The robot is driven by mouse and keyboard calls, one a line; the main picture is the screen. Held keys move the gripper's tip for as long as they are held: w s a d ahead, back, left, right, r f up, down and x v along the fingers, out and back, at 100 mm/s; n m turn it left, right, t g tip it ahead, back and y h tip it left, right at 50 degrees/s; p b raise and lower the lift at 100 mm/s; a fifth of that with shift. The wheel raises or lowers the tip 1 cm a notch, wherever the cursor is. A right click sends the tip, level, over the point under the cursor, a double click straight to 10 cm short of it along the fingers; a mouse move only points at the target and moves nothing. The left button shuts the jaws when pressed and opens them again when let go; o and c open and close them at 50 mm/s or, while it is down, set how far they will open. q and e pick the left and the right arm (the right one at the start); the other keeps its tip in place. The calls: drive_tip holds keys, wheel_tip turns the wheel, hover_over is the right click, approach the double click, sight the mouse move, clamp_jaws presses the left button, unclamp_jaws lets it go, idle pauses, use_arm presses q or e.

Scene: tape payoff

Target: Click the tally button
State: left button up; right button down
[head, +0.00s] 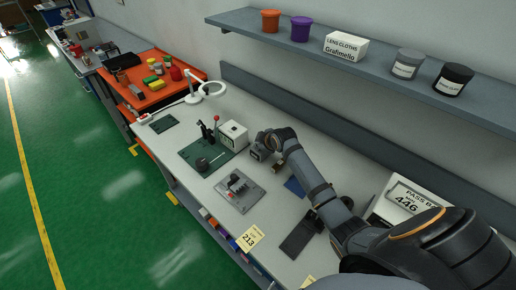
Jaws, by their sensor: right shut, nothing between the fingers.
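A white counter box (408,199) marked "PASS BA..." and showing 446 stands at the right, partly covered by my right arm. I cannot make out a tally button on it; the arm hides its lower part. My right gripper (257,154) is shut and empty, small in the picture at the end of my right arm. It is over the bench, just right of a white box (233,136), well to the left of the counter. My left gripper is not in view.
A green plate (191,153) with a black reel fixture and a grey block with a lever (238,188) stand left of the gripper. A dark flat pad (299,238) lies nearer me. A shelf (300,46) with tubs overhangs the bench's back.

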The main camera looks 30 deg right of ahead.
drive_tip(key=shift+f, duration=0.1)
drive_tip(key=shift+f, duration=0.3)
drive_tip(key=shift+f+b, duration=0.3)
drive_tip(key=shift+f, duration=0.25)
idle(0.7)
drive_tip(key=shift+r, duration=0.1)
drive_tip(key=shift+r+p, duration=0.85)
drive_tip(key=shift+p, duration=0.1)
wheel_tip(320, 180, up, 5)
drive_tip(key=p, duration=0.5)
drive_tip(key=shift+r, duration=0.1)
idle(0.5)
